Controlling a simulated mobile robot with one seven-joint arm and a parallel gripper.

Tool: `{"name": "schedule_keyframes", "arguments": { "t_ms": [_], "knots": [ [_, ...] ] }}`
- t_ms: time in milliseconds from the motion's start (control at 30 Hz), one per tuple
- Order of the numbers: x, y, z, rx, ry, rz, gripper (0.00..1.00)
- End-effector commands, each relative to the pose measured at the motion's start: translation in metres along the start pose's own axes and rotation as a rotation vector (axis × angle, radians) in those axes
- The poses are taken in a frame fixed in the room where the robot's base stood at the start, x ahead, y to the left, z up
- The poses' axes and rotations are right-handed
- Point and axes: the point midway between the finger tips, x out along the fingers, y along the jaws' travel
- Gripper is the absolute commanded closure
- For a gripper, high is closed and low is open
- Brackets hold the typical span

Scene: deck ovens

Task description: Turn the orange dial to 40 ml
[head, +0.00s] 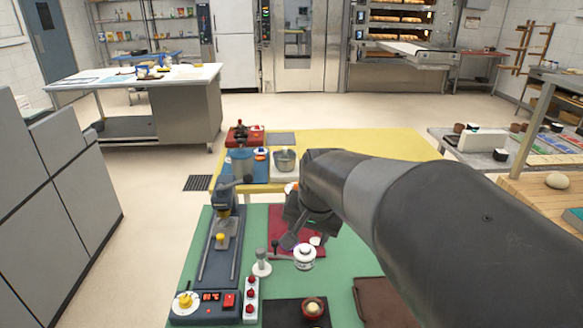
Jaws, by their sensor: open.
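A yellow-orange dial (185,302) sits on a white round scale at the front left of a long blue-grey machine (213,260). Its markings are too small to read. A small white and orange item (291,187), partly hidden by my arm, shows just beyond my gripper; I cannot tell whether it is a dial. My gripper (290,241) is open, pointing down over the dark red mat, to the right of the machine and well apart from the yellow-orange dial. My forearm covers the right part of the table.
A red display and red switch (229,300) are beside the dial. A strip of red buttons (251,300), a grey lever post (261,264) and a white round knob (304,257) stand to the right. Open floor lies left.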

Motion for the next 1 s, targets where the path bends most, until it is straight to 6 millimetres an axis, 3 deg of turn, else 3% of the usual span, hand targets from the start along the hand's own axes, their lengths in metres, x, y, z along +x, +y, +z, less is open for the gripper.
{"name": "schedule_keyframes", "arguments": {
  "t_ms": [33, 200, 500, 733, 1000],
  "knots": [
    [0.016, -0.008, -0.007, 0.040, -0.027, -0.017, 0.47],
    [0.059, -0.038, -0.026, 0.188, -0.100, -0.097, 0.47],
    [0.114, -0.087, -0.059, 0.507, -0.256, -0.285, 0.47],
    [0.129, -0.116, -0.098, 0.799, -0.396, -0.463, 0.47],
    [0.113, -0.124, -0.170, 1.184, -0.589, -0.706, 0.47]
  ]
}}
